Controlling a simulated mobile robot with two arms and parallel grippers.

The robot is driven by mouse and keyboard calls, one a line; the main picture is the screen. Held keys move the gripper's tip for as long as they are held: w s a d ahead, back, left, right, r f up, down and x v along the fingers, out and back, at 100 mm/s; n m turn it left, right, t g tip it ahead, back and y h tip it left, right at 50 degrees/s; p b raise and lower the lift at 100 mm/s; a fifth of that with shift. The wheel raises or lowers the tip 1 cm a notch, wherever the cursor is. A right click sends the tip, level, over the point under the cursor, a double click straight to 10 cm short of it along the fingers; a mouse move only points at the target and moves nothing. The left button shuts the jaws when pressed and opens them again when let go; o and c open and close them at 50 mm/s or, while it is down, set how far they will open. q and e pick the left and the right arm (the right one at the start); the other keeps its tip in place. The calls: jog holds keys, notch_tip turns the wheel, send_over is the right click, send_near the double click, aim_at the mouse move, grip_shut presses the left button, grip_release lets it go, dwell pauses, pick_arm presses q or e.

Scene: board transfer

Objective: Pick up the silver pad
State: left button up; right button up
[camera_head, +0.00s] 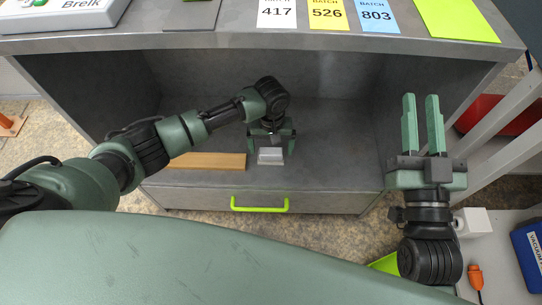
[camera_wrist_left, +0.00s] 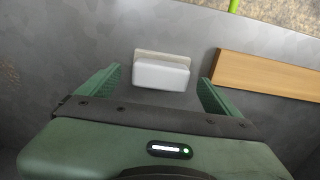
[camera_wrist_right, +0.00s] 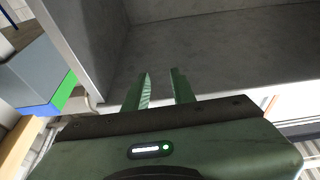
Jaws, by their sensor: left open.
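The silver pad (camera_head: 270,156) is a small pale grey block on the grey shelf inside the bench. My left gripper (camera_head: 271,150) reaches into the shelf above the pad, with its fingers on either side. In the left wrist view the pad (camera_wrist_left: 161,72) lies just ahead of and between the open fingertips (camera_wrist_left: 160,82), with a gap on both sides. My right gripper (camera_head: 422,100) is held in front of the bench's right side, its two fingers apart and nothing between them. It also shows empty in the right wrist view (camera_wrist_right: 160,82).
A wooden board (camera_head: 207,162) lies on the shelf left of the pad. The shelf (camera_head: 335,150) right of the pad is clear. The bench top above carries batch cards (camera_head: 327,14) and a green sheet (camera_head: 455,18). A drawer with a green handle (camera_head: 259,205) is below.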

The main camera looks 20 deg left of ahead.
pick_arm(q)
notch_tip(320, 180, down, 3)
jog(key=shift+r+b, duration=0.2)
jog(key=shift+b, duration=0.3)
pick_arm(e)
jog(key=s+r+t+y, duration=0.1)
jog(key=s+r+t, duration=0.2)
jog(key=r, duration=0.2)
jog(key=shift+s+r+t, duration=0.15)
jog(key=shift+r+t, duration=0.2)
jog(key=shift+t, duration=0.05)
pick_arm(q)
jog(key=shift+c, duration=0.3)
jog(key=c, duration=1.6)
jog(key=shift+r, duration=0.1)
